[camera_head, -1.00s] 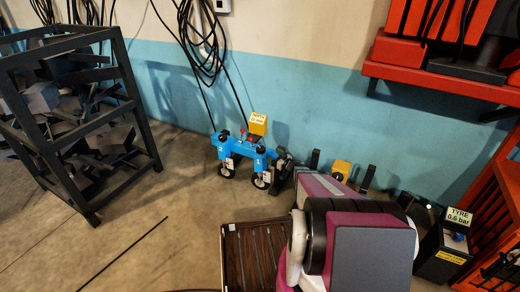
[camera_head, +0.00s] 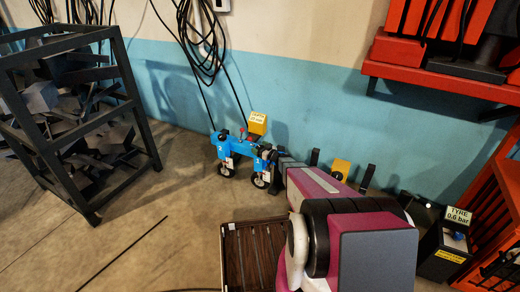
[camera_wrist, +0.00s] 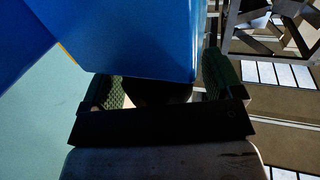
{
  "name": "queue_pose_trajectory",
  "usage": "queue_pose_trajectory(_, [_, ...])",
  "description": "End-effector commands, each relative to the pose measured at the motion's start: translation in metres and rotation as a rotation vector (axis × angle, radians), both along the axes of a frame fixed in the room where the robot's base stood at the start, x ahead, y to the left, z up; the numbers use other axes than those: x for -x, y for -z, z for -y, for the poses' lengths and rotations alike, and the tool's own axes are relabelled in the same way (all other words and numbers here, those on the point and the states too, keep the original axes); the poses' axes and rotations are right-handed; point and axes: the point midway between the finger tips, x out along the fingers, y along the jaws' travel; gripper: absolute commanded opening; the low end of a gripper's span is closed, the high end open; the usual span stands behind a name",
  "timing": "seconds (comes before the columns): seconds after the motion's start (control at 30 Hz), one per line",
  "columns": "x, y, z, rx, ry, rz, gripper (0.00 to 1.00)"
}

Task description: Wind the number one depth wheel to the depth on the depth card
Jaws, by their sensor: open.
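A blue two-wheeled unit (camera_head: 243,147) stands on the floor by the wall. A yellow card (camera_head: 257,123) stands above it; its print is too small to read surely. One black knob and small wheel (camera_head: 226,169) are at its left end. Another small wheel (camera_head: 261,180) is at its right end, and the knob above it is mostly hidden by my gripper (camera_head: 268,154). In the wrist view, my gripper (camera_wrist: 160,85) is open, with green-padded fingers either side of a dark round part (camera_wrist: 150,92) below the blue body (camera_wrist: 150,40). Contact cannot be told.
A black frame bin of dark scrap (camera_head: 75,110) stands at left. Cables (camera_head: 200,45) hang on the wall. A red rack (camera_head: 440,75) and a black box with a tyre sign (camera_head: 445,250) are at right. A slatted brown crate (camera_head: 250,255) is in front.

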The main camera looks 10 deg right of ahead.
Motion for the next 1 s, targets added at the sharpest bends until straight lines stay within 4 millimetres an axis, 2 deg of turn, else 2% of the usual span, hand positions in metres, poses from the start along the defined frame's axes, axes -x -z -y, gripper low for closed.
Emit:
queue_pose_trajectory(0.17, [0.0, -0.0002, -0.0001, 0.0, 0.0, 0.0, 0.86])
queue_pose_trajectory(0.2, [0.0, -0.0002, -0.0001, 0.0, 0.0, 0.0, 0.82])
queue_pose_trajectory(0.33, [0.0, -0.0002, -0.0001, 0.0, 0.0, 0.0, 0.4])
queue_pose_trajectory(0.37, [0.0001, -0.0002, -0.0001, 0.0, 0.0, 0.0, 0.36])
queue_pose_trajectory(0.67, [0.0007, -0.0005, -0.0006, 0.0, 0.02, 0.0, 0.36])
queue_pose_trajectory(1.0, [0.0013, -0.0012, -0.0012, -0.001, 0.191, -0.001, 0.36])
